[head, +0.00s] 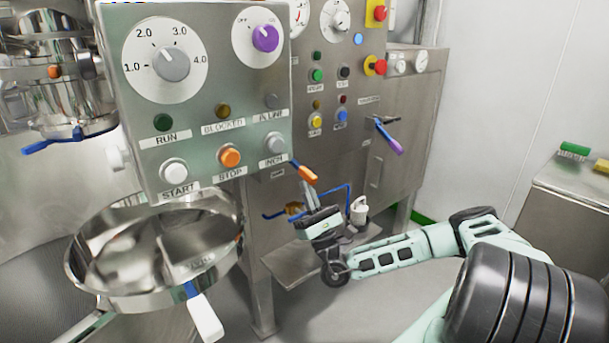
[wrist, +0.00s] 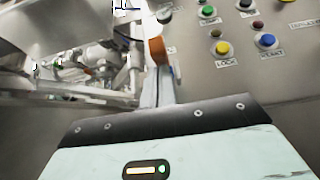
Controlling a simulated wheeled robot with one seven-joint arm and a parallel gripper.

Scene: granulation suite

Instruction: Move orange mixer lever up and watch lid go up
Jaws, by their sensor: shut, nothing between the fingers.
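The orange-gripped lever (head: 306,173) with a blue stem sticks out from the lower front of the steel cabinet, just right of the hanging control box. Its orange grip also shows in the wrist view (wrist: 157,50), right at the fingertips. My gripper (head: 309,190) is shut and empty, its fingers pointing up just below the orange grip; whether they touch it I cannot tell. The wrist view shows the closed fingers (wrist: 157,84) in the middle. I cannot make out the mixer lid for certain in either view.
The control box (head: 205,110) with dials and buttons hangs close left of my gripper. A second lever with a purple grip (head: 390,140) is to the right. A round steel pan (head: 150,295) is at lower left. A side counter (head: 565,205) stands far right.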

